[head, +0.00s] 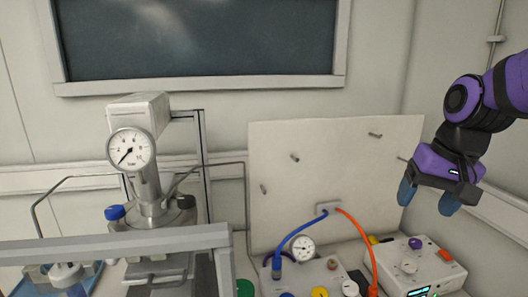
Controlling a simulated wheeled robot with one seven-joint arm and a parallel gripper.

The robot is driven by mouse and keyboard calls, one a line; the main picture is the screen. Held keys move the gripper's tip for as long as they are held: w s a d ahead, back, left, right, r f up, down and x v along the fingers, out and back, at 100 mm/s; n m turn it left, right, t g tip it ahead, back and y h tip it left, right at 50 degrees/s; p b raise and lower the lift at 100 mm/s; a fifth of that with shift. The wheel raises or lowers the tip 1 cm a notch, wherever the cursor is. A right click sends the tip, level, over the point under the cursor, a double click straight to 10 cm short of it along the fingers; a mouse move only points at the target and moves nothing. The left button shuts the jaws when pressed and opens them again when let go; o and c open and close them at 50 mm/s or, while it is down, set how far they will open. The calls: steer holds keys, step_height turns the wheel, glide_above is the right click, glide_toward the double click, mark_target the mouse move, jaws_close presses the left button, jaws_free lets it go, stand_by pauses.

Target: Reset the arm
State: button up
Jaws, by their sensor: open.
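My gripper (428,200) is in the right part of the head view, at the end of my purple and black arm. Its two blue fingertips point down and stand apart. It is open, with nothing between the fingers. It hangs in front of the right edge of the pale panel, above the white control box (420,265) in the picture, and appears apart from both.
A reactor with a round pressure gauge (131,149) stands at the left behind a grey rail (120,243). A pale panel (330,165) has short pegs.

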steer(key=s+r+n+t, duration=0.1)
steer(key=s+r, duration=0.1)
steer(key=s, duration=0.3)
steer(key=s+d+r+n+t+h, duration=0.1)
steer(key=s+r+t, duration=0.1)
steer(key=s, duration=0.4)
steer(key=shift+s+d+r+n, duration=0.2)
steer(key=shift+d+r+n, duration=0.1)
steer(key=shift+w, duration=0.1)
